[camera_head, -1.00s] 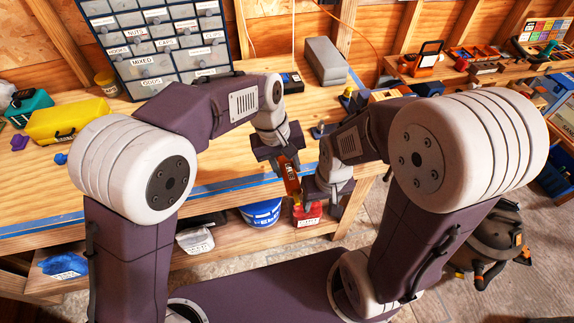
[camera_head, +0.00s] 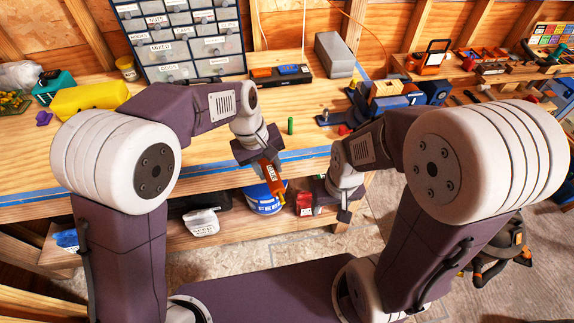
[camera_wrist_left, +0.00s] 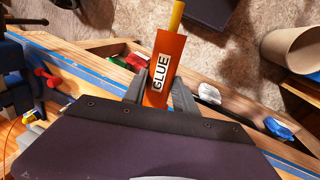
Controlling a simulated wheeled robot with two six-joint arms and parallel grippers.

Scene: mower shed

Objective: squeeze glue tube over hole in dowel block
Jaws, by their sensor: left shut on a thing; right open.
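My left gripper (camera_head: 262,163) is shut on the orange glue tube (camera_head: 273,179). It holds the tube tilted, nozzle down, in front of the bench's front edge. In the left wrist view the tube (camera_wrist_left: 162,72) shows its GLUE label and yellow nozzle between the dark fingers of the left gripper (camera_wrist_left: 158,92). My right gripper (camera_head: 343,203) is open, right of the tube and apart from it. A light wooden block (camera_head: 384,88) stands among blue pieces at the back right of the bench; I cannot tell whether it is the dowel block, and no hole is visible.
A small green cylinder (camera_head: 290,126) stands on the bench (camera_head: 215,150) behind the tube. A dark tray (camera_head: 280,77), a grey box (camera_head: 334,55) and a drawer cabinet (camera_head: 185,45) stand further back. A blue bucket (camera_head: 266,197) is on the lower shelf. The left bench top has clear room.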

